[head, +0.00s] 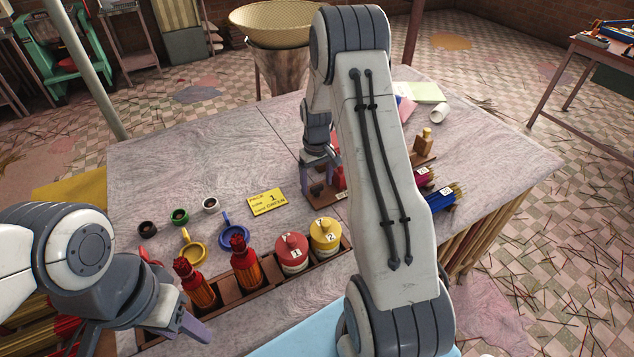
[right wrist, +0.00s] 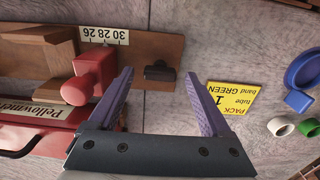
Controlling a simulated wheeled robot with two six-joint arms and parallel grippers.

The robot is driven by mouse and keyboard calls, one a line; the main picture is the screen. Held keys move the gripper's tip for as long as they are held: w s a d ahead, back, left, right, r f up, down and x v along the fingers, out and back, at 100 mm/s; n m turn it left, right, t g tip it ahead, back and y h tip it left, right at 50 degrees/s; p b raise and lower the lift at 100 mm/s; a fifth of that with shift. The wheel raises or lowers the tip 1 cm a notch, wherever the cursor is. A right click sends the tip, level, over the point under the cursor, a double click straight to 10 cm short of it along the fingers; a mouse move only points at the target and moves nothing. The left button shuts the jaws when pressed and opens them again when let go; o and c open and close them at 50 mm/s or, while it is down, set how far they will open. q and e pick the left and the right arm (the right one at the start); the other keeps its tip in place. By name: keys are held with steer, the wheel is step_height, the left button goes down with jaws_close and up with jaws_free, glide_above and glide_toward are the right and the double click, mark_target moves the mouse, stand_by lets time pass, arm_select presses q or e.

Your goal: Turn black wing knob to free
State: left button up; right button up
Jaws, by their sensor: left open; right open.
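The black wing knob (right wrist: 160,71) is a small dark piece on a brown wooden board (right wrist: 150,48). In the head view the knob (head: 317,188) shows small at the board's left end, just below my right gripper (head: 322,168). In the right wrist view my right gripper (right wrist: 158,78) is open, with one purple finger to either side of the knob in the picture. I see no contact, and cannot tell the height gap. A red block (right wrist: 92,76) stands beside the left finger there. My left gripper (head: 180,322) is open and empty at the lower left of the head view.
A number strip (right wrist: 105,35) lies by the red block. A yellow card (head: 267,202) and blue ring (head: 228,228) lie to the left. My right arm hides part of the table.

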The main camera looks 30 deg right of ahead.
mark_target(317, 186)
step_height(317, 186, up, 10)
steer(key=b, duration=0.1)
stand_by(0.6)
